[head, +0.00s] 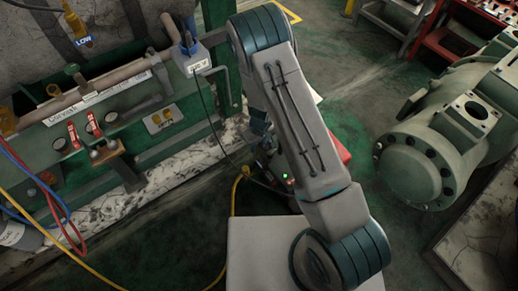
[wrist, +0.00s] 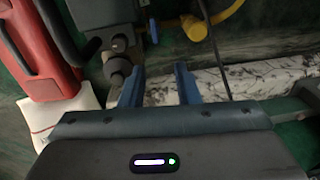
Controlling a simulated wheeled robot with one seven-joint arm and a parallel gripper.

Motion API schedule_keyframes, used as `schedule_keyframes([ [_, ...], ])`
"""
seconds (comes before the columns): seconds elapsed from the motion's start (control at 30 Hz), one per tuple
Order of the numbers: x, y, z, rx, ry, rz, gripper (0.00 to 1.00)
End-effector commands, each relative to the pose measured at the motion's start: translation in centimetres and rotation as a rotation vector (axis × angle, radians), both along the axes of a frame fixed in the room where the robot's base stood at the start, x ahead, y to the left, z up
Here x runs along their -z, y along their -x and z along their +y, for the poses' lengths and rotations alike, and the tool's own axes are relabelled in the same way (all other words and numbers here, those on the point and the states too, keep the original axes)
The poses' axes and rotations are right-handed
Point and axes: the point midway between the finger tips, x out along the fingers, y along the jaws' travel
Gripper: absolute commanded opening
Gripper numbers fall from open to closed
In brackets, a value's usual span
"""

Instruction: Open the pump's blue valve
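My gripper (wrist: 158,78) shows in the wrist view with its two blue fingers apart and nothing between them. Dark metal fittings (wrist: 118,66) stand just left of the left finger, under a grey housing (wrist: 95,14) that looks like part of the pump. I cannot tell whether the fingers touch any of it. A yellow hose end (wrist: 194,28) is beyond the fingertips. In the head view my arm hides most of the pump area.
A red case (wrist: 32,50) is at the left of the wrist view. In the head view, a green rig (head: 150,125) with gauges and hoses stands left. A large green flanged machine (head: 430,155) stands right. Open floor (head: 350,90) lies between them. A yellow hose (head: 234,200) crosses the floor.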

Motion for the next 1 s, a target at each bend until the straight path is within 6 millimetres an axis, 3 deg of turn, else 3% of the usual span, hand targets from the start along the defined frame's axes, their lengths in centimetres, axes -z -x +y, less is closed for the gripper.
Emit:
schedule_keyframes([
  [0.1,2.5,0.5,-0.2,-0.036,0.038,0.002,0.29],
  [0.47,6.1,0.7,-0.4,-0.062,0.067,-0.003,0.29],
  [0.97,13.5,0.7,-0.4,-0.062,0.067,-0.003,0.29],
  [1.0,12.9,0.6,-0.4,-0.062,0.065,-0.005,0.29],
])
